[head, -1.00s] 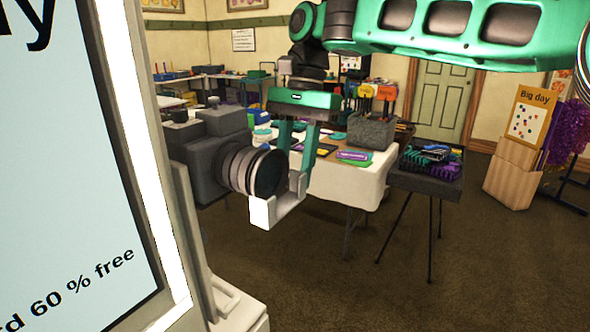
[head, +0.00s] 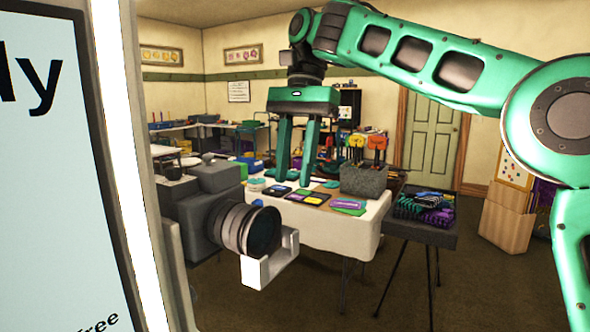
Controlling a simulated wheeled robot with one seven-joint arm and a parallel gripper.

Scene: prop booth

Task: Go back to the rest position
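My gripper (head: 293,178) hangs above and to the right of the dark camera (head: 210,200), its two green fingers pointing down and apart. Nothing shows between the fingers. The camera, with a large round lens (head: 255,230), is fixed beside the tall screen (head: 65,170) at the left. A white U-shaped bracket (head: 270,268) sits at the front of the lens, clear of my gripper.
A table with a white cloth (head: 335,232) stands behind, holding flat colourful cards and a grey basket (head: 369,181) of props. A dark tray (head: 425,230) on thin legs stands to its right. Brown carpet (head: 480,290) is open at the lower right.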

